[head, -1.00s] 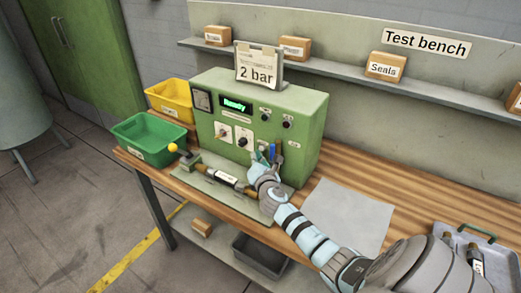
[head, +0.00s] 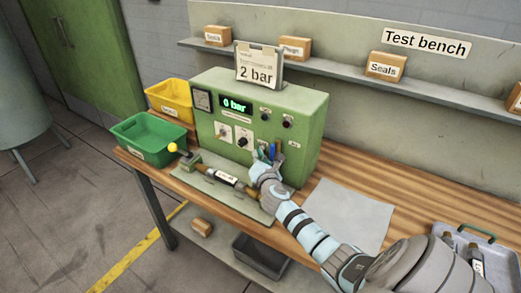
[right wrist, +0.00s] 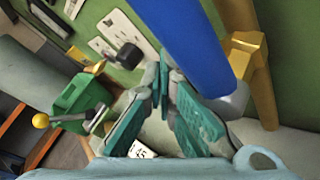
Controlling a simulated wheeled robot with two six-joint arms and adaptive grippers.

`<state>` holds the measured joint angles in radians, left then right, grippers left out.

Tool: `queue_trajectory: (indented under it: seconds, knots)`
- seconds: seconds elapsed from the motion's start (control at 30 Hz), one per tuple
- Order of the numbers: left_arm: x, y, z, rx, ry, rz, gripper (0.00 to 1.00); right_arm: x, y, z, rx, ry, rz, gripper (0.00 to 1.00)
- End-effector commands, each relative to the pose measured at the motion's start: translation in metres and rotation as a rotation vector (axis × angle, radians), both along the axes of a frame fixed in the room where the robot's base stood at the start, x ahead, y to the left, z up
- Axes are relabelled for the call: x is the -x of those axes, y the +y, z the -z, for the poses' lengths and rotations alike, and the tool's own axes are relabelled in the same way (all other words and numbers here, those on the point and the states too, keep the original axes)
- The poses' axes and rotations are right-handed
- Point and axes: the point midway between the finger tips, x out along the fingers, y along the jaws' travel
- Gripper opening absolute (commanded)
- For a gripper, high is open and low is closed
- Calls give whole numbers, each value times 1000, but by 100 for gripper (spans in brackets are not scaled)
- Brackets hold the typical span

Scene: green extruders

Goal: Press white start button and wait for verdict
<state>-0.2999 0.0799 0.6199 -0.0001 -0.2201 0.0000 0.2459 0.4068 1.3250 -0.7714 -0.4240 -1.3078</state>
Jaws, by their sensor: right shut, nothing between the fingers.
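The green tester (head: 305,105) stands on the bench, and its display (head: 236,104) reads "0 bar". My right gripper (head: 266,152) is at the lower right of its front panel, beside an upright blue part (head: 277,151). In the right wrist view the teal fingertips (right wrist: 164,72) are together and empty, close to the blue part (right wrist: 190,35). I cannot make out the white start button; the gripper may hide it. My left gripper is not in view.
A card (head: 258,72) reading "2 bar" stands on the tester. A green bin (head: 150,150) and a yellow bin (head: 170,100) are at its left. A grey sheet (head: 348,212) lies on the bench, and a tray (head: 487,250) with dark cylinders is at right.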

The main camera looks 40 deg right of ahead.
Motion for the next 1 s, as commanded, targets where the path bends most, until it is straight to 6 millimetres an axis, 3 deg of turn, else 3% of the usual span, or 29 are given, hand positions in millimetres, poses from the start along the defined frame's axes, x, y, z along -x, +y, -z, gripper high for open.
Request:
queue_trajectory:
  seconds: [1.0]
  knots:
    - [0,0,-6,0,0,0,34,5,17,0,0,0,0,0]
